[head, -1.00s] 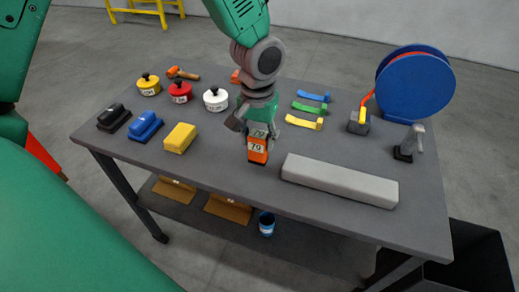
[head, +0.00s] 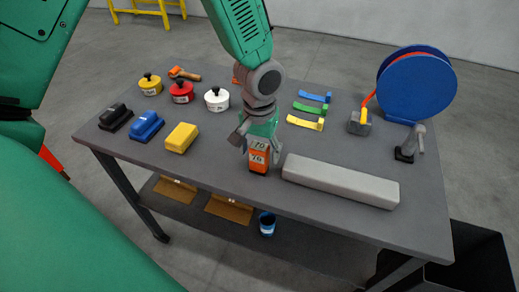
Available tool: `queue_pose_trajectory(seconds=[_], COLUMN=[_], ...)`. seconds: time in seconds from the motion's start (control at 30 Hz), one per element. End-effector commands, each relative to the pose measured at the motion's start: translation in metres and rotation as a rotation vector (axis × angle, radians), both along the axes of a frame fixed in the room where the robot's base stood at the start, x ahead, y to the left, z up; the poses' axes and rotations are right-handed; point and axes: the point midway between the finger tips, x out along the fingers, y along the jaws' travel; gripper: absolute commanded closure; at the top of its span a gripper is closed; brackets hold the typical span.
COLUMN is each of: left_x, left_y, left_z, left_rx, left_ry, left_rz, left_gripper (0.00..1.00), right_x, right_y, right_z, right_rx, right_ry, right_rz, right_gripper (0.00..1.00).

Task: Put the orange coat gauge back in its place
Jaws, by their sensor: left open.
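The orange coat gauge (head: 258,161) stands upright on the grey table near its front edge, with a pale numbered face. My left gripper (head: 259,148) points down over it from above. It is open, with one finger on each side of the gauge's upper part and a gap showing at the sides. The gripper hides part of the gauge's top. My right gripper is not in view.
A long grey bar (head: 340,181) lies just right of the gauge. A yellow block (head: 181,138) is to its left. Red (head: 182,93) and white (head: 217,100) round pots stand behind left. A blue reel (head: 417,88) stands at the back right.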

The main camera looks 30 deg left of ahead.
Motion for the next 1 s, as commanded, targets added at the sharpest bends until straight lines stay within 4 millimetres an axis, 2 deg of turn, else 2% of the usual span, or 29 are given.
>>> queue_pose_trajectory(seconds=[0.17,0.5,0.63,0.8,1.0], left_x=[0.001,0.001,0.001,0.001,0.000], left_y=[0.000,0.000,0.000,0.000,0.000], left_z=[0.013,0.083,0.104,0.119,0.121], left_rx=[0.000,-0.001,0.000,-0.001,0.000], left_ry=[-0.003,-0.005,-0.004,-0.001,0.001], left_rz=[0.000,0.000,0.000,0.001,0.000], left_gripper=[0.40,0.40,0.40,0.40,0.40], right_x=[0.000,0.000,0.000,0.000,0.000], right_y=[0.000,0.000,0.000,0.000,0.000], right_z=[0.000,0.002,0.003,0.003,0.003], right_rx=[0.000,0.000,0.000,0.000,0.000], right_ry=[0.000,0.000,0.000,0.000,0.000], right_rz=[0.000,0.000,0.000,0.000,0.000], right_gripper=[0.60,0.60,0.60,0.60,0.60])
